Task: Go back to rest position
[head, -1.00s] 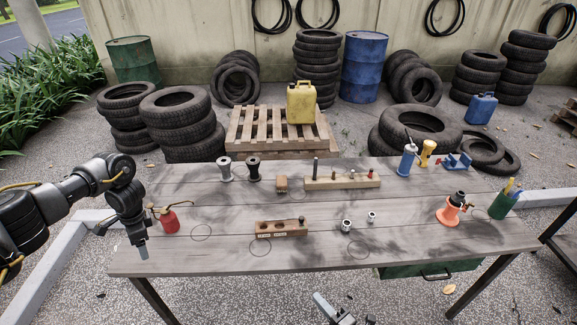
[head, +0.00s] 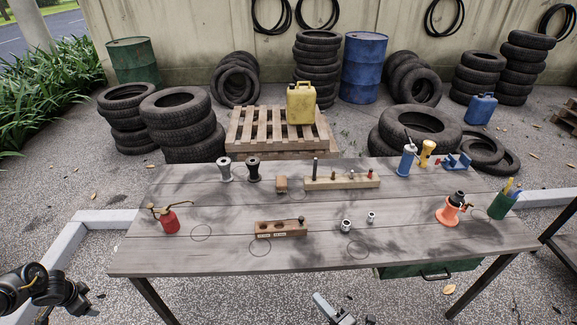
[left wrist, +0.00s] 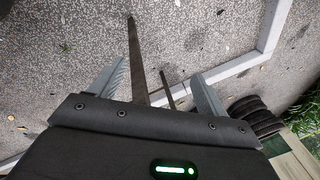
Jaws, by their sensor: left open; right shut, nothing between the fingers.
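My left arm is low at the bottom left corner of the head view, beside the table and clear of it. Its fingers are not clear there. My right gripper (head: 321,299) shows at the bottom middle of the head view, in front of the table's near edge. It is shut and holds nothing.
The grey plank table (head: 215,258) carries a red oil can (head: 169,222), a brown block with holes (head: 281,229), a wooden rack (head: 341,181), sockets and an orange jack (head: 450,212). A green drawer (head: 430,271) hangs under its front.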

